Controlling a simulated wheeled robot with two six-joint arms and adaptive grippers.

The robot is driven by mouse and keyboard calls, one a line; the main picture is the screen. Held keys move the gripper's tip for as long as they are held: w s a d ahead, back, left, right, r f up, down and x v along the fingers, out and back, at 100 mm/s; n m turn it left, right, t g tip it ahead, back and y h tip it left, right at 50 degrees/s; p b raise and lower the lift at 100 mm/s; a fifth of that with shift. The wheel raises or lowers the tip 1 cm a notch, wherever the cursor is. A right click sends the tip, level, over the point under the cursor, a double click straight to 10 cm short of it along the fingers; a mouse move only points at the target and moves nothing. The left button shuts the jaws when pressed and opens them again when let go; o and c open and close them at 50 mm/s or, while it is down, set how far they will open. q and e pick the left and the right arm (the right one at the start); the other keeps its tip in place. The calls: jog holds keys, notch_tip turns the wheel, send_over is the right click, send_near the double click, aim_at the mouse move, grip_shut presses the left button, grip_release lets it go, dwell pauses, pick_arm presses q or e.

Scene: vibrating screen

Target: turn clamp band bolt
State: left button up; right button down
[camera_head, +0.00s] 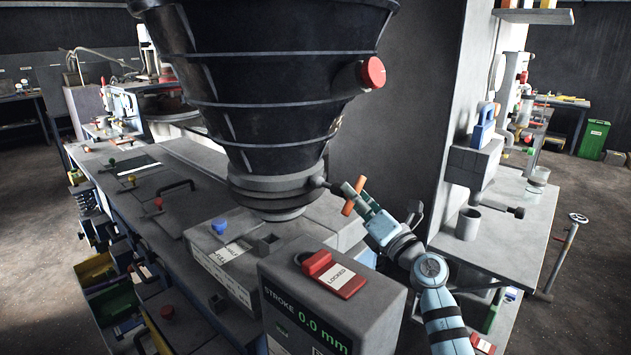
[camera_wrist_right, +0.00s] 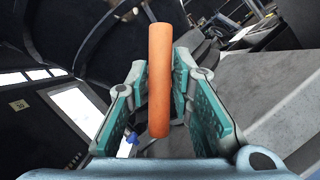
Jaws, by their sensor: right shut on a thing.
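The clamp band (camera_head: 270,190) is a grey ring around the lower end of the black ribbed cone (camera_head: 270,80). Its bolt (camera_head: 322,183) sticks out to the right and ends in an orange bar handle (camera_head: 354,195). In the right wrist view the orange handle (camera_wrist_right: 159,80) stands nearly upright between the teal finger pads. My right gripper (camera_head: 359,201) comes in from the lower right and is shut on the orange handle. It also fills the middle of the right wrist view (camera_wrist_right: 157,105). My left gripper is not in view.
A grey box (camera_head: 385,315) reading "STROKE 0.0 mm" stands close below, with a red "LOCKED" tag (camera_head: 335,277) on top. A blue knob (camera_head: 219,225) sits on the machine to the left. A grey cup (camera_head: 468,223) stands on the right-hand bench.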

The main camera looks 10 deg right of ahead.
jog(key=shift+s+d+p, duration=1.05)
jog(key=shift+s+d, duration=0.4)
jog(key=shift+s, duration=0.25)
jog(key=shift+r, duration=0.1)
